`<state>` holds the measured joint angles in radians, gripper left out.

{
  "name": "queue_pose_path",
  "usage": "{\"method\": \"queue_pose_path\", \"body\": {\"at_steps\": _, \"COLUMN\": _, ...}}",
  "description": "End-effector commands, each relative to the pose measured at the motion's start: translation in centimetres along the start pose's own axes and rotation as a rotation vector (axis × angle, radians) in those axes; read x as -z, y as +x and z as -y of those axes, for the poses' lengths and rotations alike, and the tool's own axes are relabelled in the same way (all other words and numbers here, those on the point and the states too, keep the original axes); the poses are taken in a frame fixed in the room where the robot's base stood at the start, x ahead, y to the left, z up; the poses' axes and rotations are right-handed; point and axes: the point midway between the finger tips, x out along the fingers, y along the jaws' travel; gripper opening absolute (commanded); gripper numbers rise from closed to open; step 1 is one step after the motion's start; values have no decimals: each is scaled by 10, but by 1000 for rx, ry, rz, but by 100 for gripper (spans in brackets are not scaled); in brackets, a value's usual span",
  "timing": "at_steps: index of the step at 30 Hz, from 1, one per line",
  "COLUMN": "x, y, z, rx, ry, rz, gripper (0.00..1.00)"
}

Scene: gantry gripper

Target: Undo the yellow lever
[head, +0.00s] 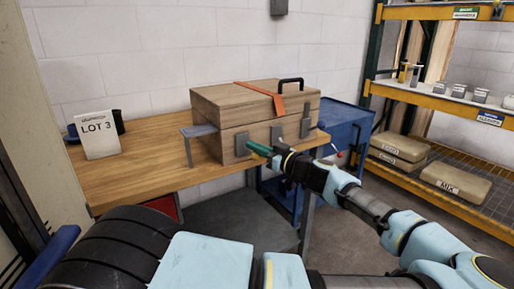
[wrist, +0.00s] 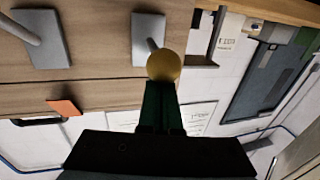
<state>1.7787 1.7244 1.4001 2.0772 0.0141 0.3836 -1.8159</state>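A wooden case (head: 230,106) with a lid stands on the workbench. Grey latch plates sit on its front, one of them at the left (head: 241,144). In the wrist view, a yellow ball knob (wrist: 163,66) sits on the end of a lever whose grey plate (wrist: 148,32) is on the case front. My gripper (head: 258,148) is at the left part of the case front. Its green fingers, also in the wrist view (wrist: 161,100), look close together with nothing visible between them. Their tips are at the knob; I cannot tell if they touch it. The knob is hidden in the head view.
The wooden workbench (head: 150,150) has free room left of the case. A LOT 3 sign (head: 97,135) stands at its left end. A blue cabinet (head: 345,125) is behind right, and a yellow-edged shelf rack (head: 440,100) stands at the right.

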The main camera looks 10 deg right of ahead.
Motion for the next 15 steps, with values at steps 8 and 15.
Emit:
{"method": "queue_pose_path", "body": {"at_steps": 8, "x": -11, "y": -1, "z": 0, "rx": 0, "ry": -2, "rz": 0, "gripper": 0}}
{"method": "queue_pose_path", "body": {"at_steps": 15, "x": -3, "y": -13, "z": 3, "rx": -2, "ry": -3, "rz": 0, "gripper": 0}}
